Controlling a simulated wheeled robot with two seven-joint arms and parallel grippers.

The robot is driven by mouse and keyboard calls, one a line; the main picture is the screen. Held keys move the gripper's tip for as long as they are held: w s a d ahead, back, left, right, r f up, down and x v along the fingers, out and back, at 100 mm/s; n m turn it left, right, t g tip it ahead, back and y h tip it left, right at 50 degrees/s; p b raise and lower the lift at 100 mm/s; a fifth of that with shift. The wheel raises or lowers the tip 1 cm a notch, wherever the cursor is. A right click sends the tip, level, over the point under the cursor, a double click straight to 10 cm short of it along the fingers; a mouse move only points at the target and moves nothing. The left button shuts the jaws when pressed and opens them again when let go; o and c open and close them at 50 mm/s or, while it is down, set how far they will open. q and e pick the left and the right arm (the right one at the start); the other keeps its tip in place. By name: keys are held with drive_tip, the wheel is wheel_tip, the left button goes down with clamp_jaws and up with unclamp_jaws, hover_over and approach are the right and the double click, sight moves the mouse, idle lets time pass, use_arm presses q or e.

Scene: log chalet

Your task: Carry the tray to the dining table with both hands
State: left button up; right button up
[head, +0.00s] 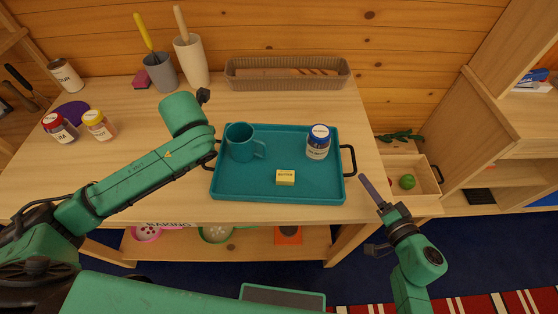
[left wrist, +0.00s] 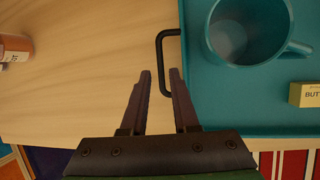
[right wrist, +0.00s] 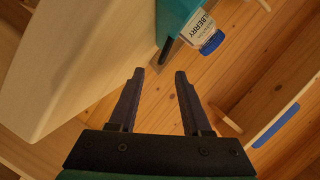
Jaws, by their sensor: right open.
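The teal tray (head: 278,194) lies on the wooden counter with a black handle at each end. On it stand a teal mug (head: 240,143), a jar with a blue lid (head: 318,142) and a yellow butter block (head: 285,178). In the left wrist view, my left gripper (left wrist: 160,72) is open at the left handle (left wrist: 159,55), its fingertips on either side of the bar with gaps. In the head view my left arm hides its fingers. My right gripper (head: 369,217) is open and empty, in front of and below the right handle (head: 349,160), apart from it.
A bread basket (head: 288,74), utensil pots (head: 190,62) and several jars (head: 98,124) stand along the counter's back and left. Blue floor lies right of the counter.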

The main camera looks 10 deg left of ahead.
sight(356, 167)
use_arm(q)
drive_tip(key=x, duration=0.7)
drive_tip(key=shift+a+f, duration=0.1)
drive_tip(key=shift+f, duration=0.2)
use_arm(e)
drive_tip(key=x, duration=0.7)
drive_tip(key=shift+w+a+f, duration=0.1)
drive_tip(key=shift+w+a, duration=0.1)
drive_tip(key=shift+w, duration=0.05)
drive_tip(key=shift+s, duration=0.1)
use_arm(q)
drive_tip(key=shift+r, duration=0.1)
drive_tip(key=shift+c, duration=0.2)
use_arm(e)
drive_tip(key=shift+c, duration=0.2)
use_arm(q)
clamp_jaws()
use_arm(e)
drive_tip(key=c, duration=0.5)
clamp_jaws()
